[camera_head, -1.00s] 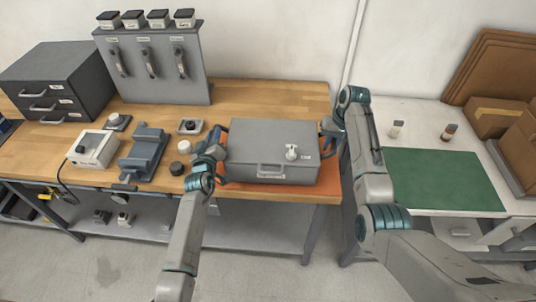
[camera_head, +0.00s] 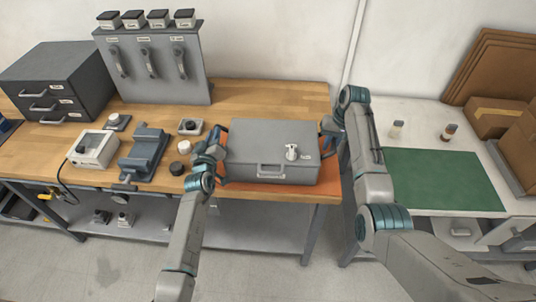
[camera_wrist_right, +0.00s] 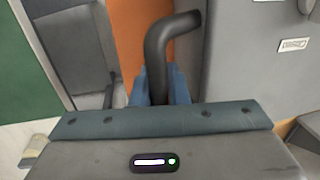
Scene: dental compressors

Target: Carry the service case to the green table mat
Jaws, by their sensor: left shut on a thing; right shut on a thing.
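The service case (camera_head: 250,145) is a closed grey box with a front handle and a small white fitting on its lid. It sits on an orange mat (camera_head: 325,186) on the wooden bench; I cannot tell whether it touches the mat. My left gripper (camera_head: 220,158) is shut at the case's left side; the hold is partly hidden. My right gripper (camera_head: 329,135) is at its right side. In the right wrist view, its blue fingers are shut on the dark side handle (camera_wrist_right: 160,65). The green table mat (camera_head: 445,180) lies bare on the white table at right.
A gap separates the wooden bench (camera_head: 255,95) from the white table (camera_head: 415,115). Two small bottles (camera_head: 449,131) stand behind the green mat, and cardboard boxes (camera_head: 495,117) stand at right. A vise (camera_head: 144,152) and small parts lie left of the case.

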